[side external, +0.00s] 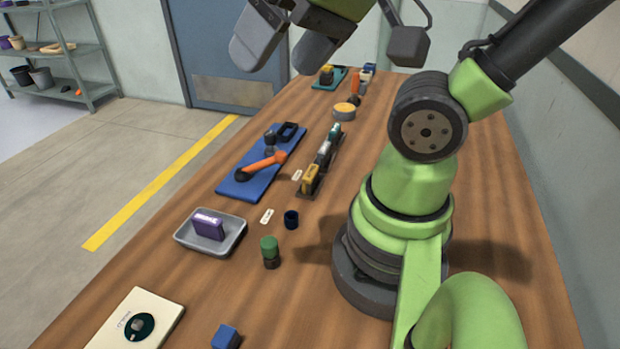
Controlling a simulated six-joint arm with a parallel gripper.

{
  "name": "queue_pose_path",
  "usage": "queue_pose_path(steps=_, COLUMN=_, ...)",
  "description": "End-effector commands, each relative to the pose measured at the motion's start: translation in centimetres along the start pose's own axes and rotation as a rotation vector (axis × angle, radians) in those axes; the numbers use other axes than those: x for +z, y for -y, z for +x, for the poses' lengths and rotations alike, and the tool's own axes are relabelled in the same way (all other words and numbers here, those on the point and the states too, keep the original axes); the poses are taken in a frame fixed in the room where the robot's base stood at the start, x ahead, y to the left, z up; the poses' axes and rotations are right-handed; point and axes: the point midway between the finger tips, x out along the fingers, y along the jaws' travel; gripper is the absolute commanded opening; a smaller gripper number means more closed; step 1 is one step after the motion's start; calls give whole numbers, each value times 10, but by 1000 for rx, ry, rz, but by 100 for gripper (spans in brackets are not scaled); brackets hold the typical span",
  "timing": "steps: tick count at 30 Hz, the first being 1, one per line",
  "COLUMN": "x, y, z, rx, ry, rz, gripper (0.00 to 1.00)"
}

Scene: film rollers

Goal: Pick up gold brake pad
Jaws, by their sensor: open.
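A gold block (310,178), which looks like the gold brake pad, stands at the near end of a narrow dark rack (312,194) on the wooden table. A grey block (323,153) and a green block (335,132) stand behind it in the same rack. My gripper (276,57) is at the top of the side external view, raised high above the table, with its two grey fingers apart and nothing between them. It is well clear of the gold block.
A blue mat (237,188) with an orange-handled tool (262,164) lies left of the rack. A grey tray (183,238) holds a purple box (208,225). A yellow-topped round item (344,111) sits behind the rack.

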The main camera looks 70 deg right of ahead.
Motion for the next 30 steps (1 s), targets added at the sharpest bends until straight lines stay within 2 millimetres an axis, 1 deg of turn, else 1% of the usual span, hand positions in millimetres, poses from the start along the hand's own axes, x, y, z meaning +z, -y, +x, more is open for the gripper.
queue_pose_path(steps=2, x=-9, y=-11, z=12, rx=57, ry=28, rz=-16, gripper=89)
queue_pose_path(steps=5, x=-23, y=-33, z=34, rx=147, ry=87, rz=-60, gripper=89)
queue_pose_path(steps=8, x=-32, y=-65, z=59, rx=228, ry=168, rz=-115, gripper=89)
queue_pose_path(steps=9, x=-34, y=-79, z=68, rx=253, ry=204, rz=-137, gripper=89)
queue_pose_path(steps=11, x=-35, y=-100, z=83, rx=282, ry=261, rz=-168, gripper=89)
queue_pose_path(steps=13, x=-31, y=-126, z=98, rx=301, ry=331, rz=-203, gripper=89)
queue_pose_path(steps=15, x=-24, y=-151, z=112, rx=307, ry=398, rz=-237, gripper=89)
queue_pose_path(steps=18, x=-9, y=-180, z=129, rx=296, ry=480, rz=-276, gripper=89)
queue_pose_path(steps=21, x=4, y=-200, z=140, rx=277, ry=535, rz=-306, gripper=89)
queue_pose_path(steps=24, x=13, y=-211, z=146, rx=261, ry=565, rz=-325, gripper=89)
queue_pose_path(steps=26, x=17, y=-214, z=149, rx=255, ry=575, rz=-331, gripper=89)
queue_pose_path(steps=30, x=26, y=-220, z=162, rx=250, ry=583, rz=-336, gripper=89)
